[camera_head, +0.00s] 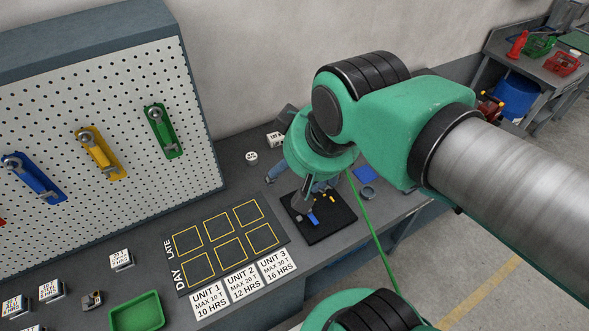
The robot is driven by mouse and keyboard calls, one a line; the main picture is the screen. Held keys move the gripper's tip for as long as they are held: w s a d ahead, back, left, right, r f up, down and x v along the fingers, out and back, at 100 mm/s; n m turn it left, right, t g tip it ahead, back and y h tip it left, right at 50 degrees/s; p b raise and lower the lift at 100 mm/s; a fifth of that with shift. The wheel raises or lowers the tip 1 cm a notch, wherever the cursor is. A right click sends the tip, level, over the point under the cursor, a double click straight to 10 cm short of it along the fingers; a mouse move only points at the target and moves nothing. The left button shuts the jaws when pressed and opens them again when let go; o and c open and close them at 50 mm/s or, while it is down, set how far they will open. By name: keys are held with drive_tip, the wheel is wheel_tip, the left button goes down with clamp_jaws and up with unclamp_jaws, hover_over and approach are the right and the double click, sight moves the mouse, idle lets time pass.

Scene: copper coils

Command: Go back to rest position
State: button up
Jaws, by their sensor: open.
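My gripper (305,196) shows below the green wrist of my arm, pointing down over a black mat (328,236) on the grey workbench. It is small in the view and partly hidden by the wrist, and it looks open. I see nothing held in it. Small blue and yellow pieces (331,197) are on the mat close to the gripper. I cannot tell whether the gripper touches any of them.
A dark board with yellow squares (281,236) and unit labels (243,283) lies left of the mat. A green tray (137,313) sits at the front. A pegboard (110,130) with colored tool holders stands behind. A second bench (540,60) is at far right.

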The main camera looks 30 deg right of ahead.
drive_tip(key=shift+s+a+f, duration=0.15)
drive_tip(key=shift+s+f, duration=0.05)
drive_tip(key=shift+s, duration=0.2)
drive_tip(key=shift+f, duration=0.15)
wheel_tip(320, 180, down, 11)
drive_tip(key=b, duration=1.1)
drive_tip(key=shift+o, duration=0.9)
drive_tip(key=shift+w, duration=0.1)
